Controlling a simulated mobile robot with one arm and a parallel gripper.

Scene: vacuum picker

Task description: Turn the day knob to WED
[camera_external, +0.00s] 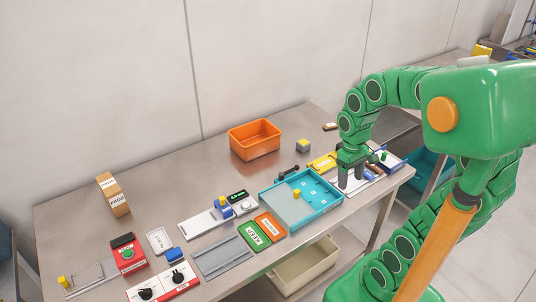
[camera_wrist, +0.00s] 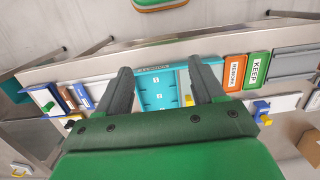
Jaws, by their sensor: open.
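Two black knobs, a left one (camera_external: 145,293) and a right one (camera_external: 178,278), sit on white and red panels at the front left of the table. Their labels are too small to read, so I cannot tell which is the day knob or where it points. My gripper (camera_external: 351,180) is far to their right, over the right part of the table beside the teal tray (camera_external: 264,199). In the wrist view my gripper (camera_wrist: 164,84) has its fingers wide apart with nothing held between them. The teal tray (camera_wrist: 157,92) shows beyond the fingers. The knobs do not show clearly there.
Between gripper and knobs lie the green KEEP plate (camera_external: 254,236), a red-orange plate (camera_external: 270,226), a grey slotted plate (camera_external: 221,258) and a blue block (camera_external: 173,254). A red button box (camera_external: 128,255) stands left. An orange bin (camera_external: 254,140) stands at the back.

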